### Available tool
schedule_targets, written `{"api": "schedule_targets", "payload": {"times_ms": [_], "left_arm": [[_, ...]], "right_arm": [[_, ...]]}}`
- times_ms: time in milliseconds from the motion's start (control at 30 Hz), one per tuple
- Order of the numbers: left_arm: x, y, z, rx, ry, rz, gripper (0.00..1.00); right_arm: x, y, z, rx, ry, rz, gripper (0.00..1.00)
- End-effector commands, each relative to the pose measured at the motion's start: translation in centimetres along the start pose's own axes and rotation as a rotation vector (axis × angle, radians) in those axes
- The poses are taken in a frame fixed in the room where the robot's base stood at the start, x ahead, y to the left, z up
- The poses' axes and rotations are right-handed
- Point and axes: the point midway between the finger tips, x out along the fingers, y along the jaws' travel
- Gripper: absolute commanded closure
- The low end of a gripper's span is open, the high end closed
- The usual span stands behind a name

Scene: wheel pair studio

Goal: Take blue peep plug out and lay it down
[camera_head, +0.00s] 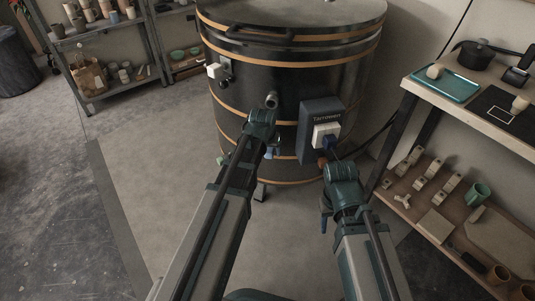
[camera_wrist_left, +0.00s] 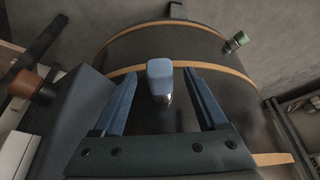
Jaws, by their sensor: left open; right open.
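The blue peep plug (camera_wrist_left: 160,75) sticks out of the dark side of the kiln (camera_wrist_left: 215,58) in the left wrist view. My left gripper (camera_wrist_left: 160,85) is open, with one blue finger on each side of the plug and a gap on both sides. In the head view, my left gripper (camera_head: 270,146) is at the front of the kiln, and its wrist hides most of the plug there. My right gripper (camera_head: 331,148) is in front of the control box, apart from the blue plug; its fingers are partly hidden by its own wrist.
A green plug (camera_wrist_left: 237,41) and a brown plug (camera_wrist_left: 35,86) sit on either side of the blue one. The grey control box (camera_head: 310,112) projects from the kiln. A shelf (camera_head: 470,95) with a teal tray (camera_head: 445,84) stands at right.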

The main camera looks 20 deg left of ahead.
Motion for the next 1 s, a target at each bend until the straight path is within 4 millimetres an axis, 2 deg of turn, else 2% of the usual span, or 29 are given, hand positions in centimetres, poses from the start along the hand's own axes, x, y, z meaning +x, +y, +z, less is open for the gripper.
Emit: {"api": "schedule_targets", "payload": {"times_ms": [33, 100, 367, 467, 800, 867, 900, 1000], "left_arm": [[0.81, -0.01, 0.06, 0.0, 0.0, 0.0, 0.25], [1.02, -0.01, 0.03, 0.0, 0.0, 0.0, 0.25], [0.93, -0.01, -0.02, 0.0, 0.0, 0.0, 0.25], [0.92, -0.01, -0.01, 0.0, 0.0, 0.0, 0.39], [0.93, 0.0, -0.01, 0.0, 0.0, 0.0, 1.0], [0.93, 0.0, -0.01, 0.0, 0.0, 0.0, 1.0], [0.93, 0.0, 0.0, 0.0, 0.0, 0.0, 0.63], [0.93, 0.01, 0.0, 0.0, 0.0, 0.0, 0.81]], "right_arm": [[0.77, -0.09, -0.05, 0.0, 0.0, -0.001, 0.5], [0.95, -0.12, -0.06, -0.001, 0.001, -0.001, 0.5], [0.84, -0.11, -0.06, -0.001, 0.001, -0.001, 0.5], [0.84, -0.11, -0.06, -0.001, 0.0, -0.001, 0.5], [0.85, -0.11, -0.06, -0.001, 0.0, -0.001, 0.5], [0.85, -0.11, -0.06, -0.001, 0.0, -0.001, 0.5], [0.85, -0.11, -0.06, -0.001, 0.0, -0.001, 0.5], [0.85, -0.11, -0.05, -0.001, 0.0, -0.001, 0.5]]}}
